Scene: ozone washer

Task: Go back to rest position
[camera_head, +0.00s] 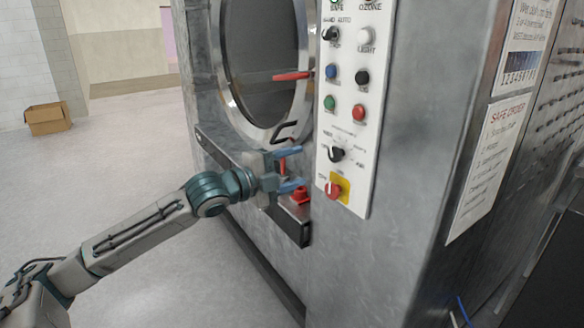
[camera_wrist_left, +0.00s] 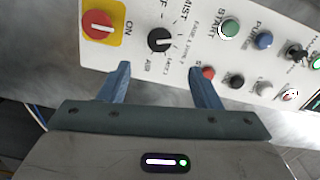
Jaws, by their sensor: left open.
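My left gripper (camera_head: 296,169) is open and empty, with its blue fingers pointing at the lower part of the washer's white control panel (camera_head: 343,107). In the left wrist view the two fingers (camera_wrist_left: 158,84) stand apart, with the panel behind them and nothing between them. The red switch on a yellow plate (camera_head: 335,187) also shows in the left wrist view (camera_wrist_left: 98,25), near the left finger. A black selector knob (camera_head: 336,154) sits above it and shows in the left wrist view (camera_wrist_left: 160,40). My right gripper is not in view.
The grey metal washer (camera_head: 410,130) fills the right side, with a round door (camera_head: 262,62) and red handle (camera_head: 291,76). A red part (camera_head: 300,196) sits on a low ledge by the gripper. A cardboard box (camera_head: 48,119) stands far left.

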